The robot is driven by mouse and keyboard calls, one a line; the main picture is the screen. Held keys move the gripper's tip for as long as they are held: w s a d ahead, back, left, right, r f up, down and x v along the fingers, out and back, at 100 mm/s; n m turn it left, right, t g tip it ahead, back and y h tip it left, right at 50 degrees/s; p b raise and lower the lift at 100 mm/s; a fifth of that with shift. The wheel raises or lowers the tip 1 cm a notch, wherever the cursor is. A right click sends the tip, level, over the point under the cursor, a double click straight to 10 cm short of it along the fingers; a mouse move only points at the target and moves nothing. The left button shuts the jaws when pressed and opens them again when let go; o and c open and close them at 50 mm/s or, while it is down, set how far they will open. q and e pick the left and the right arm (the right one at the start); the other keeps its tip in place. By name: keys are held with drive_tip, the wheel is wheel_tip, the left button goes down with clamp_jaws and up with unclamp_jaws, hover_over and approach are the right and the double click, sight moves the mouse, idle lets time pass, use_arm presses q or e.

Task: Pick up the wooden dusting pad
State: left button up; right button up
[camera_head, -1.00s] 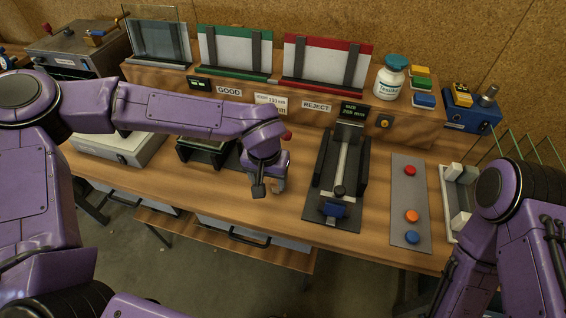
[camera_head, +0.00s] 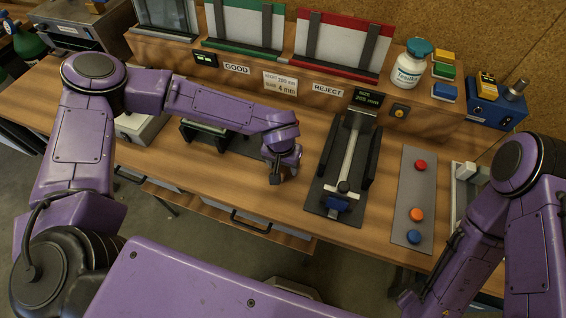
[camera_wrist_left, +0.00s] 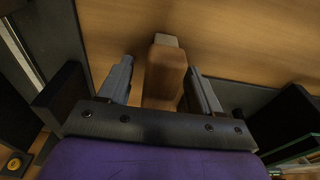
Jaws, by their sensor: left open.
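The wooden dusting pad (camera_wrist_left: 165,75) shows in the left wrist view as a brown wooden block with a pale grey end. It lies between the two fingers of my left gripper (camera_wrist_left: 160,85), which is open with a finger on each side. A small gap shows between the pad and the fingers. In the head view my left gripper (camera_head: 278,175) is low over the bench, between the black fixture and the gauge track. The pad cannot be made out there, behind the gripper. My right arm is at the right edge; its gripper is not clearly visible.
The gauge track (camera_head: 345,165) stands just right of the left gripper. A black fixture (camera_head: 215,135) is on its left. A grey button panel (camera_head: 408,210) lies farther right. Racks marked GOOD and REJECT (camera_head: 340,45) and a white bottle (camera_head: 411,65) stand behind. Bare bench shows in front.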

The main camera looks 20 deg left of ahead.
use_arm(q)
drive_tip(key=shift+s+f, duration=0.1)
drive_tip(key=shift+f, duration=0.05)
drive_tip(key=c, duration=1.1)
drive_tip(key=shift+o, duration=0.2)
